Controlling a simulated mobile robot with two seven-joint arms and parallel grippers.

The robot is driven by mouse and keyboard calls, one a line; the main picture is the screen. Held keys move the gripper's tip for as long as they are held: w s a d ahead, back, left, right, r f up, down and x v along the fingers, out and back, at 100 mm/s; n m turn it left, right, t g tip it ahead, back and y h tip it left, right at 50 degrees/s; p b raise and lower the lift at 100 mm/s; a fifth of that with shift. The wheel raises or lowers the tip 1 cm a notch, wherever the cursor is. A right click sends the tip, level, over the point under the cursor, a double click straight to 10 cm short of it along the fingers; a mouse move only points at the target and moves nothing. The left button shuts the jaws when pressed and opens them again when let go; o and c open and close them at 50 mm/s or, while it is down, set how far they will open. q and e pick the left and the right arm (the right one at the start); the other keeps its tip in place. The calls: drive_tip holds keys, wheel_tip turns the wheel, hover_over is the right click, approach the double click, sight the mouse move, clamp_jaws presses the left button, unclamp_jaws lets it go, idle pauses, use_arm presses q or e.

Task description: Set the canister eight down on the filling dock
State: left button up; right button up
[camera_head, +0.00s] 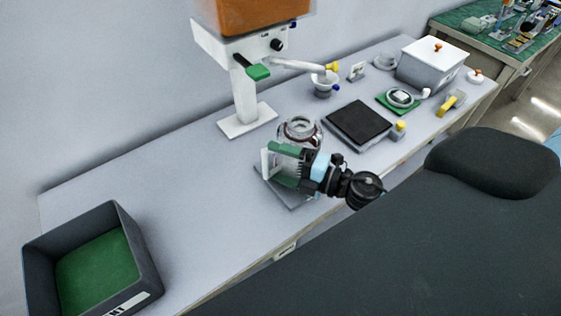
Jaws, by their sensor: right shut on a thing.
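A clear glass canister (300,129) with an open round top and a dark reddish band stands out just behind my right gripper (284,165). The gripper is shut on it, and a green and white part shows at the jaws. The gripper hides the canister's lower part, so I cannot tell whether its base touches anything. No number is readable on it. A flat grey plate (294,201) lies on the bench below the gripper; I cannot tell whether it is the filling dock. My left gripper is out of view.
A white dispenser stand (247,117) with an orange hopper (243,15) rises behind. A black-topped pad (361,124) lies to the right. A white lidded box (431,64) stands farther right. A dark green-floored crate (100,270) sits front left. The bench between crate and plate is clear.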

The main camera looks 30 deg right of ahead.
drive_tip(key=shift+f, duration=0.2)
drive_tip(key=o, duration=0.8)
drive_tip(key=shift+f, duration=0.1)
drive_tip(key=b+v, duration=0.2)
drive_tip(key=v, duration=0.4)
drive_tip(key=shift+s+d+f, duration=0.1)
drive_tip(key=shift+s, duration=0.05)
drive_tip(key=shift+s+d+r, duration=0.2)
drive_tip(key=shift+s+d, duration=0.25)
drive_tip(key=shift+s, duration=0.1)
